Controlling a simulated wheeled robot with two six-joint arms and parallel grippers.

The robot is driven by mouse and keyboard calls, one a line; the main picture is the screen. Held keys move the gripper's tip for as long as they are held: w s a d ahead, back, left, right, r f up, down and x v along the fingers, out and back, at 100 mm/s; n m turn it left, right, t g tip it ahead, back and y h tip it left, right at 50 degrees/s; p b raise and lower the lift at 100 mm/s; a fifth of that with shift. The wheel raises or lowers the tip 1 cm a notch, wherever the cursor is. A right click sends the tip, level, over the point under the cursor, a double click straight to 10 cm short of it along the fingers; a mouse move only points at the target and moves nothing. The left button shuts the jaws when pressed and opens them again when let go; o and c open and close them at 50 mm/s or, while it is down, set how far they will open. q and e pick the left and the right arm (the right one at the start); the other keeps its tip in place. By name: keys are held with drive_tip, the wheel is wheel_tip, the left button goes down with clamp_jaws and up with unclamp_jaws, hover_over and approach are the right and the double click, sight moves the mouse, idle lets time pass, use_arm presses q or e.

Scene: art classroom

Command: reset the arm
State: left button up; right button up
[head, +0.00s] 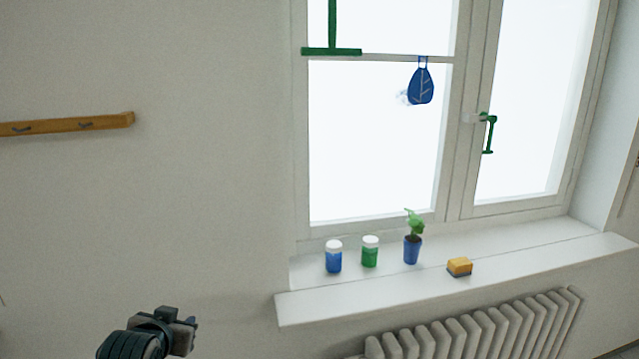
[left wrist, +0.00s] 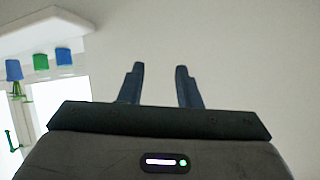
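My left gripper (head: 188,326) is at the bottom left of the head view, in front of the bare wall. It is below and to the left of the windowsill, apart from it. In the left wrist view its two dark fingers (left wrist: 160,68) stand apart with only pale wall behind the gap, so it is open and empty. My right gripper is not in either view.
On the white windowsill (head: 330,303) stand a blue jar (head: 333,258), a green jar (head: 370,253), a potted plant (head: 412,250) and a sponge (head: 459,267). A radiator (head: 480,338) sits below. A wooden rail (head: 70,123) is on the left wall. The wall between is clear.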

use_arm(q)
drive_tip(key=s+f+g, duration=0.3)
drive_tip(key=s+f, duration=0.4)
drive_tip(key=s, duration=0.4)
drive_tip(key=s+d+f+g, duration=0.1)
drive_tip(key=s+f+g, duration=0.2)
drive_tip(key=s+f, duration=0.6)
drive_tip(key=s+f+g, duration=0.2)
drive_tip(key=s+f, duration=0.4)
drive_tip(key=s, duration=0.8)
wheel_tip(320, 180, down, 32)
drive_tip(key=a+n+g, duration=0.1)
drive_tip(key=a+g, duration=0.1)
drive_tip(key=a, duration=0.1)
drive_tip(key=s+f+g, duration=0.1)
drive_tip(key=s+f, duration=1.6)
drive_tip(key=s, duration=0.1)
drive_tip(key=shift+s+a+f, duration=0.3)
drive_tip(key=shift+a, duration=0.1)
